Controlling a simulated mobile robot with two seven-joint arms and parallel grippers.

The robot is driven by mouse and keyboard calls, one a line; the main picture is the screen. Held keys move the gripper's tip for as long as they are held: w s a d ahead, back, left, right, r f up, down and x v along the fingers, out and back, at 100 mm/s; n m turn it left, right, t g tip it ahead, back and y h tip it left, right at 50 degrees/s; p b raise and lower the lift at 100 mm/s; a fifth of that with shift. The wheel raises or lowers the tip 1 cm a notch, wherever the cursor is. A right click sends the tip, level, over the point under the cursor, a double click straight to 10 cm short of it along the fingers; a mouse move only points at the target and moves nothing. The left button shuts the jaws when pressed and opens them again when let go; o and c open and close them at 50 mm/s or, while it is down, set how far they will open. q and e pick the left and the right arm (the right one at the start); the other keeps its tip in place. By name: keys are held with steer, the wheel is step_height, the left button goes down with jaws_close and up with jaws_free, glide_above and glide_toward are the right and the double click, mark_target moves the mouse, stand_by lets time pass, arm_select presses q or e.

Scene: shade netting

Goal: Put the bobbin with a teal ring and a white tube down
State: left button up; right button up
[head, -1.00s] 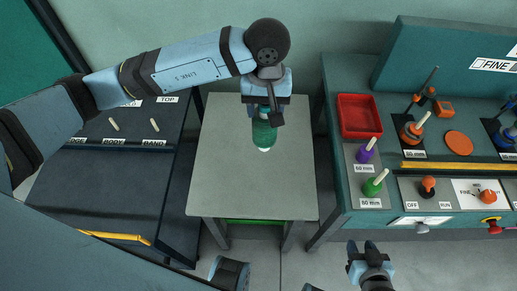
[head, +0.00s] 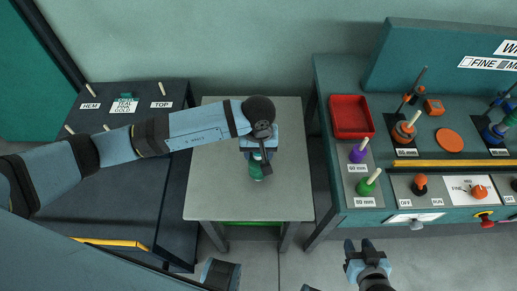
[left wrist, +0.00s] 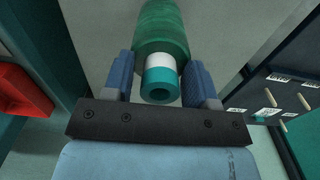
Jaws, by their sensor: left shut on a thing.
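My left gripper (head: 258,155) is shut on the bobbin (head: 256,170), over the grey table (head: 215,190). In the left wrist view the bobbin (left wrist: 162,35) is a green spool with a white tube end and a teal ring, held between the two fingers (left wrist: 163,82). The table top lies below it; I cannot tell whether the bobbin touches it. My right gripper (head: 364,248) is in front of the bench at the lower right, with its fingers pointing up in the picture and nothing seen between them.
A dark board with HEM and TOP labels and pegs (head: 125,107) stands left of the table. Most of the table top is bare.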

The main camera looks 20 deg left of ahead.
arm_select(q)
steer(key=shift+f, duration=0.1)
steer(key=o, duration=0.8)
steer(key=shift+f+b, duration=0.1)
steer(key=shift+b, duration=0.2)
steer(key=shift+c, duration=0.2)
steer(key=o, duration=0.4)
